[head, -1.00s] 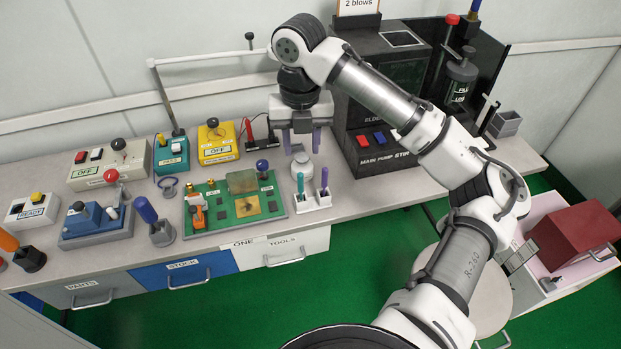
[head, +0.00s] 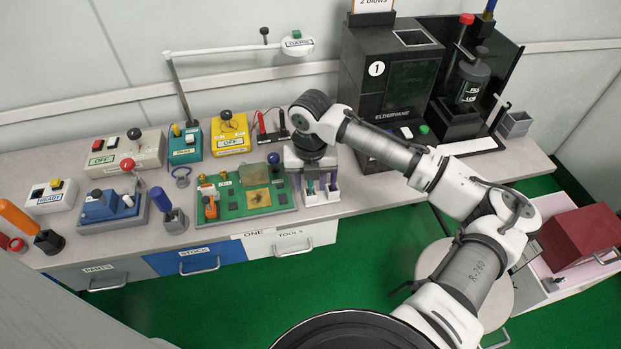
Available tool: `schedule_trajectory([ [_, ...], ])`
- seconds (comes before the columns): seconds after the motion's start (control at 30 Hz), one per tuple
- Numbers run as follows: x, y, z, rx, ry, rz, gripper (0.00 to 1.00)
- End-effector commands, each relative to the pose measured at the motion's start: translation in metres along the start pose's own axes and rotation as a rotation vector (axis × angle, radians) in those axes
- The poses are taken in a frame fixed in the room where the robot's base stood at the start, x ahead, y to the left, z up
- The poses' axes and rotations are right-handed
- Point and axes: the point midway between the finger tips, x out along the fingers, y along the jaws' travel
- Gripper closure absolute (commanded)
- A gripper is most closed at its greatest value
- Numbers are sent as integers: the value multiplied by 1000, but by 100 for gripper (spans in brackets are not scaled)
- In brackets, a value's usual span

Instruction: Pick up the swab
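Two slim upright sticks stand in a small white holder (head: 322,198) at the front edge of the bench; one has a teal handle (head: 310,187), the other a purple one (head: 332,183). Either may be the swab; I cannot tell which. My gripper (head: 310,181) points down right over the holder, its fingers apart around the teal stick's place. Its palm hides the tops of the sticks. Whether a finger touches the teal stick is too small to tell.
A green circuit board (head: 232,193) lies just left of the holder. A black machine (head: 385,90) stands behind to the right. A white lamp arm (head: 240,50) reaches over the back of the bench. Switch boxes and tool stands fill the left side.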

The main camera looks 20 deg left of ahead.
Motion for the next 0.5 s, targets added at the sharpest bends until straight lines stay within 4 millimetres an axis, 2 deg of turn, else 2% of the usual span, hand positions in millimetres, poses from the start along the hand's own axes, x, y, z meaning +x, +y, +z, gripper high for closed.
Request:
schedule_trajectory([
  [0.27,4,0,0,0,0,-1,61],
  [0.5,4,0,0,0,-1,-1,93],
])
